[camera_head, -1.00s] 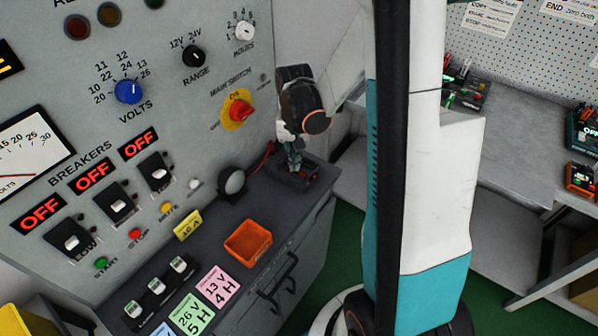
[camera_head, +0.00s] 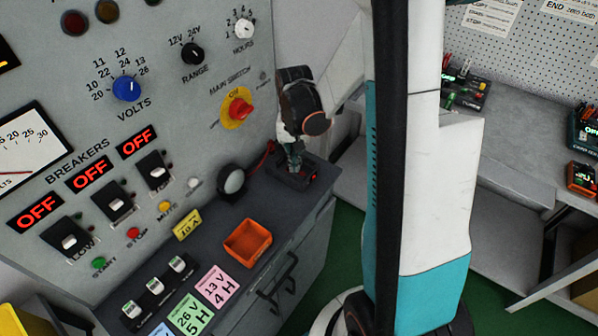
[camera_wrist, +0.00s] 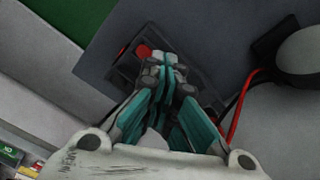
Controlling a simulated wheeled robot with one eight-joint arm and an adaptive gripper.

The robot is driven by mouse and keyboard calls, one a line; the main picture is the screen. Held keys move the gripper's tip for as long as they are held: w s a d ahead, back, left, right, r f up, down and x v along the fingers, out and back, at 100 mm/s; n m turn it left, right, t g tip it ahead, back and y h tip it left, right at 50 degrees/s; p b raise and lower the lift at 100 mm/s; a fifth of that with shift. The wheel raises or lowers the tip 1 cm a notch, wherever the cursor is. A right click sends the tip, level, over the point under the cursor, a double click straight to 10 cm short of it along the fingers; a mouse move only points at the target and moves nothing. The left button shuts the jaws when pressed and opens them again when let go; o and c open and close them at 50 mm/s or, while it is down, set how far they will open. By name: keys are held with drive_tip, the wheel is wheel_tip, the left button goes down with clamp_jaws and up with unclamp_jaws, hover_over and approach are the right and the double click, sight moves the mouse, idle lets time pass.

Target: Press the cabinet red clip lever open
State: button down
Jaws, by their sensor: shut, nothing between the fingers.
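The clip is a dark block (camera_head: 284,179) on the right end of the cabinet's dark ledge in the head view. In the wrist view its base (camera_wrist: 122,71) lies under my fingers, with a round red part (camera_wrist: 143,51), likely the lever, just left of the fingertips. My gripper (camera_head: 294,165) points down over the block and is shut with nothing held. In the wrist view my fingertips (camera_wrist: 165,62) are together beside the red part and cover the clip's middle. I cannot tell whether they touch it.
A red cable (camera_wrist: 238,106) runs from the clip toward a round dark-rimmed grey fitting (camera_head: 232,181). An orange bin (camera_head: 248,239) stands on the ledge nearby. The panel with the red main switch (camera_head: 240,109) rises behind. A workbench (camera_head: 530,150) is at the right.

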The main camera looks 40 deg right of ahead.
drive_tip(key=shift+f+b, duration=0.55)
drive_tip(key=shift+f, duration=0.15)
drive_tip(key=shift+r, duration=0.2)
drive_tip(key=shift+r+p, duration=1.7)
drive_tip(key=shift+r, duration=0.65)
